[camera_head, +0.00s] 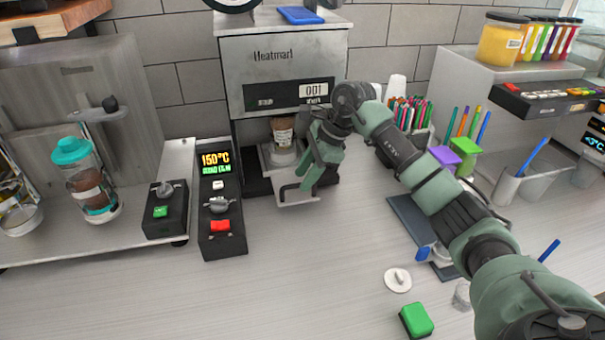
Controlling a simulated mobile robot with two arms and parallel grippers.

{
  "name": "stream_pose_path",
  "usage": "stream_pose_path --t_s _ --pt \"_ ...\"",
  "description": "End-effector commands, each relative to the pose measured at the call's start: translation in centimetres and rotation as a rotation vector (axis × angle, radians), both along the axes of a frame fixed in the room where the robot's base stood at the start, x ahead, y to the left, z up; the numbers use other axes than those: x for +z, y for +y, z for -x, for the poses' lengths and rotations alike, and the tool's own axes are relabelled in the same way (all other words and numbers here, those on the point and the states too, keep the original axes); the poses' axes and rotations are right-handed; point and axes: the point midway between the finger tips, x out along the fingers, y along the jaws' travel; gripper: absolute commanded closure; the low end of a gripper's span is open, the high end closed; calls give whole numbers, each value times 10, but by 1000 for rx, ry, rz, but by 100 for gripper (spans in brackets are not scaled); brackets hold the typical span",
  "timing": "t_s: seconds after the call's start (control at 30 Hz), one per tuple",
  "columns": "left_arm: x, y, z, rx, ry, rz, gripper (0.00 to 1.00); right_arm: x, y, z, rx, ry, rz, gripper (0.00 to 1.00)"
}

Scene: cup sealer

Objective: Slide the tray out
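The cup sealer (285,70) stands against the back wall, a grey box marked "Heatmart" with a small display. Its tray (268,157) sits low in the opening under the box. A cup (282,138) with a brown label stands in the tray. The tray's handle (297,199) sticks out at the front. My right gripper (311,186) points down at the right side of the tray, close to the handle. Its green fingers overlap the handle area; whether they grip it I cannot tell. My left gripper is out of view.
A control box (222,215) reading 150°C stands left of the sealer. Pens in a holder (411,117) stand right of it. A white lid (397,280) and a green block (416,320) lie at front right. The counter before the tray is clear.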

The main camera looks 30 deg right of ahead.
Motion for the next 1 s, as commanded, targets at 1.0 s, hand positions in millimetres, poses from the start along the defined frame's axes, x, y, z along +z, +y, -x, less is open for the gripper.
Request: stream_pose_path --t_s 1.0 --pt "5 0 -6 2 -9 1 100 -13 5 -4 -1 0 -1 100"
